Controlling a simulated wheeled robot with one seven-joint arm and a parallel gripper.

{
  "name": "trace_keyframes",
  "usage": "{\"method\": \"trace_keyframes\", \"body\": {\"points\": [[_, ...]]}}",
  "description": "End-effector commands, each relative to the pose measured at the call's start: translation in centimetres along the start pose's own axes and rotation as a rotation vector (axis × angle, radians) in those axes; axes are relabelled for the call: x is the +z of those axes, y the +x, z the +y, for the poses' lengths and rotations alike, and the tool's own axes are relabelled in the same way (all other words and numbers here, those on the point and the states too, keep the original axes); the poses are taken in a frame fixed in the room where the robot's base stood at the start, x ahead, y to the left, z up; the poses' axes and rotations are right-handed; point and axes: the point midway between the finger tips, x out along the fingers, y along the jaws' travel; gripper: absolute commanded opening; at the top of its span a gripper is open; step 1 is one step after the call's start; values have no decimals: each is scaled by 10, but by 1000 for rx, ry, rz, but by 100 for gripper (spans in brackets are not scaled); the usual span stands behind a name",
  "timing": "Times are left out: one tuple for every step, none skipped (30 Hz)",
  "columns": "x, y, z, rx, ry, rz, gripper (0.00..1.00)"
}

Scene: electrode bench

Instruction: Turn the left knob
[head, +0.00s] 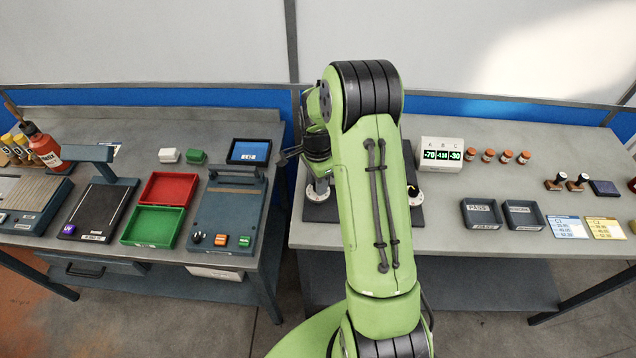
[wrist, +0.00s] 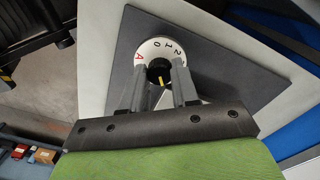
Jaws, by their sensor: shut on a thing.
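The left knob (wrist: 158,68) is black with a yellow pointer line. It sits in the middle of a white dial (wrist: 163,46) marked with a red A and black digits. My gripper (wrist: 161,82) is shut on the knob, one finger on each side. In the head view the left dial (head: 317,194) shows below my gripper (head: 318,178), with the knob mostly hidden. A right dial (head: 413,193) with a dark knob shows past my arm. My arm hides the middle of the dark base plate (head: 310,211).
The left bench holds a red tray (head: 168,188), a green tray (head: 152,227) and a blue-grey device (head: 228,212). A gap separates the benches.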

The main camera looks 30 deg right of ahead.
Motion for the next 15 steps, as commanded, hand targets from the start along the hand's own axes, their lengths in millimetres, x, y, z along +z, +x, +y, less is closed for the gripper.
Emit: {"method": "trace_keyframes", "body": {"points": [[-1, 0, -1, -4, 42, 1, 0], [-1, 0, -1, -4, 71, 0, 0], [0, 0, -1, -5, 108, 0, 0], [0, 0, -1, -5, 137, -1, 0], [0, 0, -1, -5, 166, -1, 0], [-1, 0, -1, -5, 204, -2, 0], [-1, 0, -1, -5, 233, -2, 0], [-1, 0, -1, -5, 262, -2, 0], [-1, 0, -1, -5, 300, -3, 0], [-1, 0, -1, -5, 328, -3, 0], [-1, 0, -1, -5, 356, -4, 0], [0, 0, -1, -4, 393, -5, 0], [0, 0, -1, -4, 421, -5, 0], [0, 0, -1, -4, 450, -6, 0], [-1, 0, -1, -5, 488, -6, 0]]}}
